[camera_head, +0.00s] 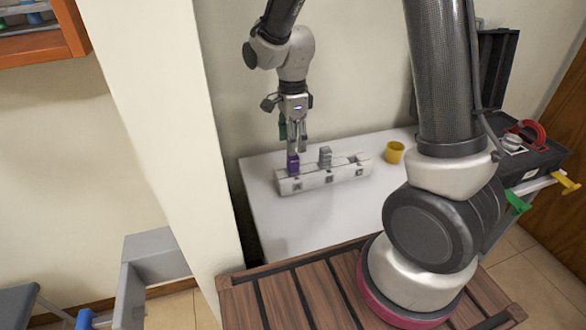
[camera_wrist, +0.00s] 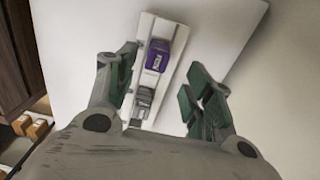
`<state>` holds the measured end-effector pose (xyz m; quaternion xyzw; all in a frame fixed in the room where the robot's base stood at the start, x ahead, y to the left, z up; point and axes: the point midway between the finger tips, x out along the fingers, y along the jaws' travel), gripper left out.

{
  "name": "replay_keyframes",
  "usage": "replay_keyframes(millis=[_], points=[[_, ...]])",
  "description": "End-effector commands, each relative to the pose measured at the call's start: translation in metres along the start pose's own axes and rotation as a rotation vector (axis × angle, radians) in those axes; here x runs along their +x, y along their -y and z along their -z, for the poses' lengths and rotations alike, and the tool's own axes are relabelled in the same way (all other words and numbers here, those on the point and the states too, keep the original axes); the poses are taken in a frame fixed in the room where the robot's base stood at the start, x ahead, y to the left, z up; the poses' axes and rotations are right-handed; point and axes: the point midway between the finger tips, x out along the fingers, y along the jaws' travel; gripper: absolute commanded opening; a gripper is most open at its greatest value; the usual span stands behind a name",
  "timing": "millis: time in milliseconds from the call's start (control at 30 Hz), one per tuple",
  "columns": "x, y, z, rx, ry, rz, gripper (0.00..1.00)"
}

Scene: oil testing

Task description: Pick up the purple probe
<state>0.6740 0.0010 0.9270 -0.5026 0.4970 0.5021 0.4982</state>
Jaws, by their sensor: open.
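The purple probe (camera_head: 293,164) stands upright in the left part of a white holder (camera_head: 325,178) on the white table. My gripper (camera_head: 298,150) is above it, pointing down, open and empty. In the wrist view the purple probe (camera_wrist: 157,56) lies ahead of the two green-padded fingers, nearer the left finger. My gripper (camera_wrist: 160,92) shows there with its fingers wide apart. A grey probe (camera_head: 325,157) stands in the middle of the holder, and it also shows in the wrist view (camera_wrist: 144,97), beside the left finger.
A yellow cup (camera_head: 395,152) stands on the white table (camera_head: 270,222) to the right of the holder. A dark case (camera_head: 535,160) with a red coiled item is at the right. A wall pillar (camera_head: 160,120) stands left of the table. The table's front left is clear.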

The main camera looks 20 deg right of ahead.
Motion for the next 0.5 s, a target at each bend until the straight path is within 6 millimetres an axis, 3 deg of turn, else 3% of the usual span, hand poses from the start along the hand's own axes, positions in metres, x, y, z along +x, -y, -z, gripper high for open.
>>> replay_keyframes(millis=[500], points=[[0.071,-0.004,0.003,0.01,-0.002,-0.004,0.52]])
